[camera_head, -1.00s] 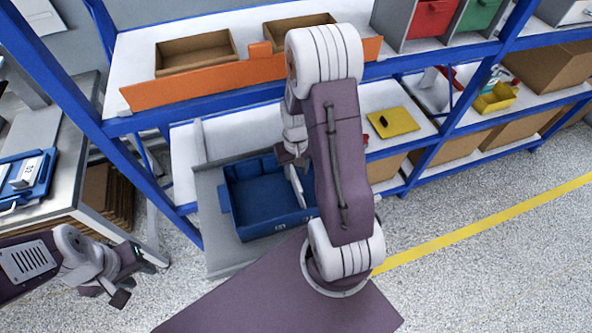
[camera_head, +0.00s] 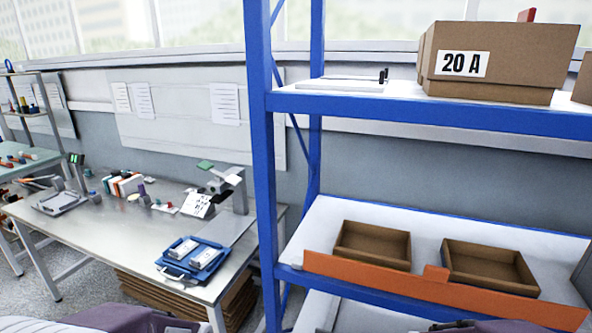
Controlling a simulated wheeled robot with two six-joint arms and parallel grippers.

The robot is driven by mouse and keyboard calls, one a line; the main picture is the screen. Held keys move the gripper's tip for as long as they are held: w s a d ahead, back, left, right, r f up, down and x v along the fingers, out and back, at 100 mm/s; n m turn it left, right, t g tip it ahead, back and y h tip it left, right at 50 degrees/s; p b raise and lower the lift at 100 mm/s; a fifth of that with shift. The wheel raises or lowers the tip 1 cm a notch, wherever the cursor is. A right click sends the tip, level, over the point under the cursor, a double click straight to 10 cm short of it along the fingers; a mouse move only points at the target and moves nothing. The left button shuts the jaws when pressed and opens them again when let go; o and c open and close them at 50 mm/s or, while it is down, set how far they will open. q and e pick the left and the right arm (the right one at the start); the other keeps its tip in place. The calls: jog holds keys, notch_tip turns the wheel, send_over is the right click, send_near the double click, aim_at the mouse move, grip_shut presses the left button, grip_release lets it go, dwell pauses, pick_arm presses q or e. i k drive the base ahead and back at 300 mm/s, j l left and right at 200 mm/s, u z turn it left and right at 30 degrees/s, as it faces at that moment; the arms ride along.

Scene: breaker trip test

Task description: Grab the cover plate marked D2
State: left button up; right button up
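I cannot make out any plate with a readable D2 mark. A blue tray (camera_head: 172,268) on the front edge of the metal workbench holds two pale flat-topped pieces (camera_head: 184,248), whose marks are too small to read. A white flat panel (camera_head: 340,84) with a small black part lies on the upper blue shelf. Only purple and white pieces of my own arms show along the bottom edge. Both my grippers are out of view.
The metal workbench (camera_head: 120,240) at left carries small parts and a stand. The blue-framed rack (camera_head: 262,150) rises at centre. It holds a cardboard box labelled 20 A (camera_head: 495,65) above and two open brown bins (camera_head: 372,246) behind an orange strip (camera_head: 400,290).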

aim_at(205, 256)
jog(key=i+j+u, duration=0.15)
jog(key=u, duration=0.25)
jog(key=i+j+u, duration=0.2)
jog(key=j+u, duration=0.25)
jog(key=i+u, duration=0.2)
jog(key=u, duration=0.2)
jog(key=i+j+u, duration=0.15)
jog(key=u, duration=0.25)
jog(key=i, duration=0.1)
